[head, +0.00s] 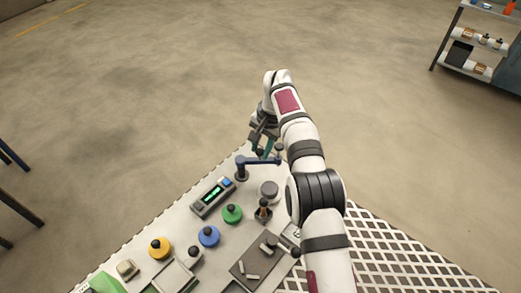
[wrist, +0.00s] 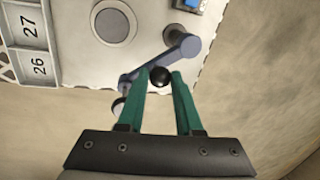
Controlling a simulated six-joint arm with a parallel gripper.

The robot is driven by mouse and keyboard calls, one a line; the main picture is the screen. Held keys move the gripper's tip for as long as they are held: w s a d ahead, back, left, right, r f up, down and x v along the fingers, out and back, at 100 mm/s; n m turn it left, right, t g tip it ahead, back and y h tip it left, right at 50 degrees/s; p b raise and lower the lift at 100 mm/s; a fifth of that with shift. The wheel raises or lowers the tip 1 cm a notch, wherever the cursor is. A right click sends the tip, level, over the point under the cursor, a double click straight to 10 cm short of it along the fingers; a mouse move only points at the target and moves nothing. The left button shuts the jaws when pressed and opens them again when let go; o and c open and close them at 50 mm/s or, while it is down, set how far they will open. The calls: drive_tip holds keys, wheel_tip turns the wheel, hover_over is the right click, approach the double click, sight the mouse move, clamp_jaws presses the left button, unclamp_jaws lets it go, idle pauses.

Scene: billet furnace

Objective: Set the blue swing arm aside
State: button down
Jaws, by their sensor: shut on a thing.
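The blue swing arm (head: 262,161) stands on its post near the far edge of the table and reaches right, in the head view. In the wrist view the swing arm (wrist: 150,69) runs diagonally from its pivot at upper right to lower left. It lies beside the round grey disc (wrist: 111,24), not over it. My gripper (wrist: 160,78) has its green fingers on either side of a black ball knob (wrist: 159,75) at the bar. In the head view my gripper (head: 267,149) is partly hidden by my arm.
The grey disc (head: 269,187), a display box (head: 212,197), green (head: 232,213), blue (head: 208,236) and yellow (head: 159,247) knobs crowd the table. A white lattice (head: 390,255) is at right. Open floor lies beyond the table edge.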

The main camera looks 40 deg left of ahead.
drive_tip(key=shift+w+a+n, duration=0.1)
drive_tip(key=shift+w+n, duration=0.1)
drive_tip(key=shift+n, duration=0.1)
idle(0.4)
drive_tip(key=c, duration=0.6)
unclamp_jaws()
drive_tip(key=shift+s, duration=0.1)
